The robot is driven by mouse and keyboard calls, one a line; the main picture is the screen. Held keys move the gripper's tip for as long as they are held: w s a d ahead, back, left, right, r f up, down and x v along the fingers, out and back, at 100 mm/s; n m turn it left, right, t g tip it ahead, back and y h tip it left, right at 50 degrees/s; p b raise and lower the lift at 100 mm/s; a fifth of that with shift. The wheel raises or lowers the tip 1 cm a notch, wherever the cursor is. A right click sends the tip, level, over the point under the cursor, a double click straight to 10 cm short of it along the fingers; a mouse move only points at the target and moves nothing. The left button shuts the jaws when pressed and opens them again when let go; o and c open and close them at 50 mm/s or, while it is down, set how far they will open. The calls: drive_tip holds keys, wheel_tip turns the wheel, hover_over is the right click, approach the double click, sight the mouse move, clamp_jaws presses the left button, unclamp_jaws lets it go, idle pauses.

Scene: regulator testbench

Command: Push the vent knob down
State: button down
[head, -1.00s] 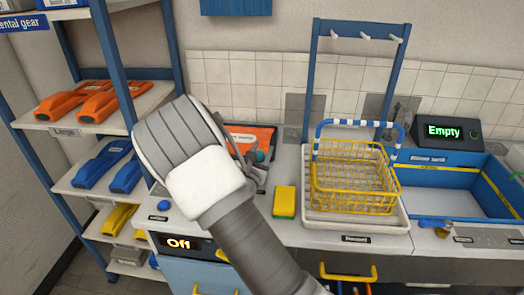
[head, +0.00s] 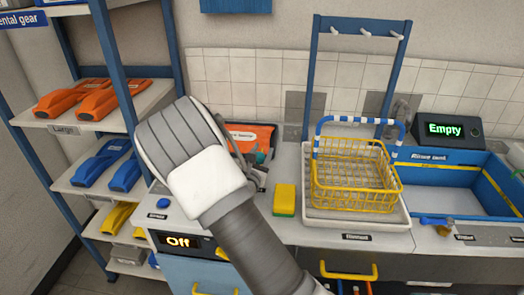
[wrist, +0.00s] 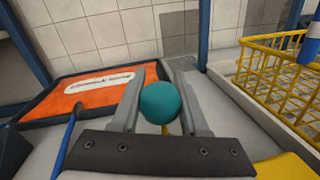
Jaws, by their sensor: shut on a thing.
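A teal ball-shaped knob (wrist: 160,102), which I take to be the vent knob, sits between my two fingers in the wrist view. A short yellowish stem shows just under it. My gripper (wrist: 160,100) is shut on the knob, one grey finger on each side. In the head view the knob (head: 260,157) is a small teal patch at the fingertips, mostly hidden by my gripper and wrist. What the stem joins below is hidden.
A yellow sponge (head: 284,200) and a yellow wire basket (head: 350,185) are to the right. A shelf rack (head: 85,118) stands at left, a blue rinse basin (head: 450,185) at far right.

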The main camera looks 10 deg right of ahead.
drive_tip(key=shift+f+b, duration=0.3)
drive_tip(key=shift+f, duration=0.65)
drive_tip(key=shift+c, duration=2)
unclamp_jaws()
drive_tip(key=shift+s+r, duration=0.1)
drive_tip(key=shift+s+a, duration=0.25)
drive_tip(key=shift+s, duration=0.05)
drive_tip(key=p+v, duration=0.1)
drive_tip(key=v, duration=1.5)
drive_tip(key=shift+s, duration=0.3)
